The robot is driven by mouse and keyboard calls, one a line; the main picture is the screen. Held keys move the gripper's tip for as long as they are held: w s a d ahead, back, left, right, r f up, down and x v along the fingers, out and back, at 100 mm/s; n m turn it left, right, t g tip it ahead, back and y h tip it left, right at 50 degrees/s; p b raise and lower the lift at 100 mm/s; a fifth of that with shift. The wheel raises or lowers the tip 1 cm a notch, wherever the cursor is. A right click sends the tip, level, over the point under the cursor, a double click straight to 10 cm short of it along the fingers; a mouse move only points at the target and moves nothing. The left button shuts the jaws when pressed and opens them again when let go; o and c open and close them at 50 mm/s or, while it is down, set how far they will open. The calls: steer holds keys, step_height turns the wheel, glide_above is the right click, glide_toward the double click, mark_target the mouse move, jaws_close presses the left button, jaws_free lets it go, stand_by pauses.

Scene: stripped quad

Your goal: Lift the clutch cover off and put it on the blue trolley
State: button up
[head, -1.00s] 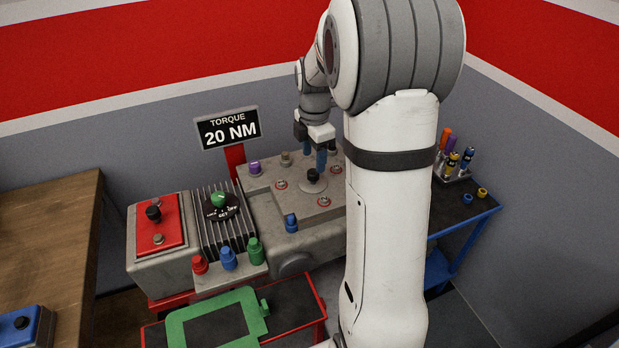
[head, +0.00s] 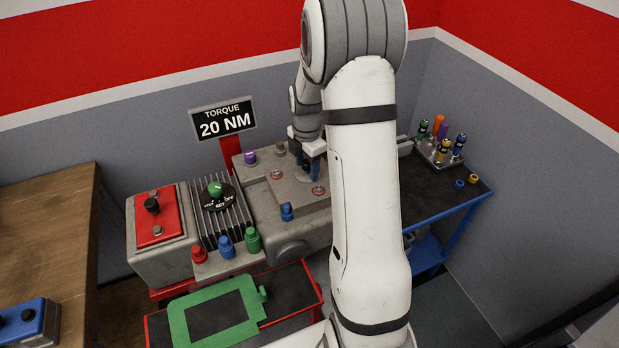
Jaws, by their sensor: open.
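The grey raised plate (head: 292,195) with red-ringed bolts, which looks like the clutch cover, sits on the grey engine casing (head: 258,206). My gripper (head: 307,165) is open, low over the plate's middle, with its blue-tipped fingers pointing down. A black knob on that plate is now hidden behind the fingers, so I cannot tell whether they touch it. The blue trolley (head: 425,185), with a dark top, stands to the right. My arm hides the right side of the casing and the trolley's near left part.
The torque sign (head: 225,121) stands behind the casing. A green frame (head: 218,314) lies on the red-edged cart (head: 285,285) in front. A wooden bench (head: 40,225) is at left.

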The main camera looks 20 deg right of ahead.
steer(key=shift+c, duration=0.3)
steer(key=shift+r, duration=0.1)
jaws_close()
steer(key=shift+w, duration=0.1)
